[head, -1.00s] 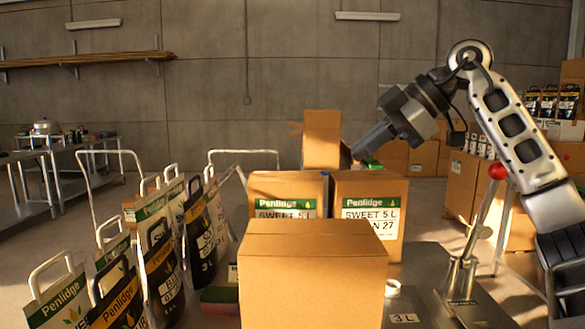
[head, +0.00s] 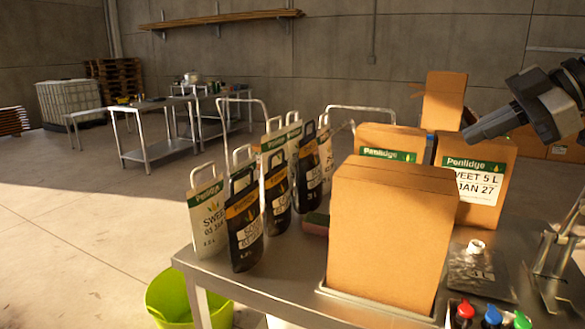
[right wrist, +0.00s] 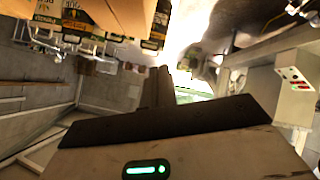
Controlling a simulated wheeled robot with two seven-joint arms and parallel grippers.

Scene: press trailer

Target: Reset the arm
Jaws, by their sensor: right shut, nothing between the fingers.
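My right gripper (head: 490,127) comes in from the right edge of the head view, its jaw pointing left. It is shut and empty, held in the air above and behind the labelled Penlidge boxes. In the right wrist view its fingers (right wrist: 158,88) show as a narrow dark pair pressed together. My left gripper is not in the head view.
A metal table (head: 290,285) holds a plain cardboard box (head: 390,240), a Penlidge box (head: 478,165), several handled pouches (head: 245,230), a clear bag with a white cap (head: 477,262) and coloured caps (head: 490,316). A green bucket (head: 172,300) stands on the floor. Open floor lies left.

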